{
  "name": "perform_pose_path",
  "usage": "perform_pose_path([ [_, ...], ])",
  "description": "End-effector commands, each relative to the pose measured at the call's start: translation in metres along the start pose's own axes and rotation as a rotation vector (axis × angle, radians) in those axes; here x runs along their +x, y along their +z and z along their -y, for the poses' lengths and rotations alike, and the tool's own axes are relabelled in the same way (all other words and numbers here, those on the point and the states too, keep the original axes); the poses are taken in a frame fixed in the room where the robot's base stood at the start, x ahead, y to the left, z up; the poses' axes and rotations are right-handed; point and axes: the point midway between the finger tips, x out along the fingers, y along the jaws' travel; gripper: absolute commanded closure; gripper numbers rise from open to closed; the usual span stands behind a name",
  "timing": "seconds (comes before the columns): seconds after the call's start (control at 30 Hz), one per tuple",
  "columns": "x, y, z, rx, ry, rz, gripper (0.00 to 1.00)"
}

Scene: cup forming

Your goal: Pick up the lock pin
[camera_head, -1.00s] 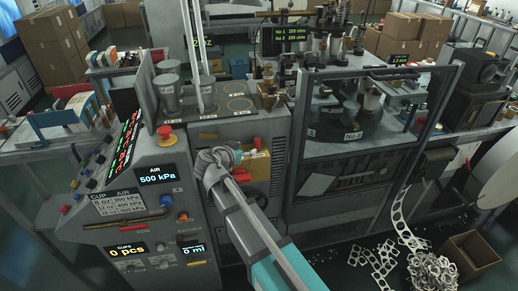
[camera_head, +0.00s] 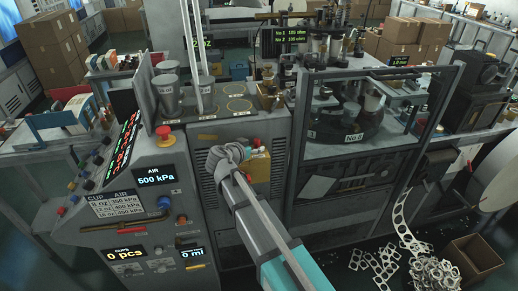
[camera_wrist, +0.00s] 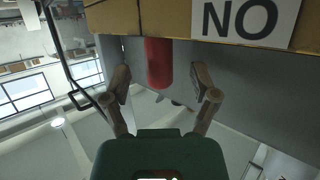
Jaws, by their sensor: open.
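A red rounded pin (camera_wrist: 159,62), which I take to be the lock pin, sticks out from a yellow block (camera_wrist: 112,18) in the wrist view. My gripper (camera_wrist: 163,86) is open, with one finger on each side of the pin's free end and a gap to both. It holds nothing.
A control panel with an AIR display (camera_head: 160,175) and a red stop button (camera_head: 164,133) stands left of my arm. A framed machine (camera_head: 375,150) stands to the right. A white NO label (camera_wrist: 245,20) is on the yellow block. An open cardboard box (camera_head: 472,259) is at lower right.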

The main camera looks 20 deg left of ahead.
Motion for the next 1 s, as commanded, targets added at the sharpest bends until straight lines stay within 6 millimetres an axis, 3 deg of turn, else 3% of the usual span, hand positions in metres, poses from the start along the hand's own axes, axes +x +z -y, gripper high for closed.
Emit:
perform_pose_path([
  [0.23, 0.025, 0.001, 0.000, 0.001, 0.000, 0.000, 0.23],
  [0.83, 0.026, 0.000, 0.000, 0.000, 0.000, 0.000, 0.23],
  [1.0, 0.026, 0.000, 0.000, 0.000, 0.000, 0.000, 0.53],
])
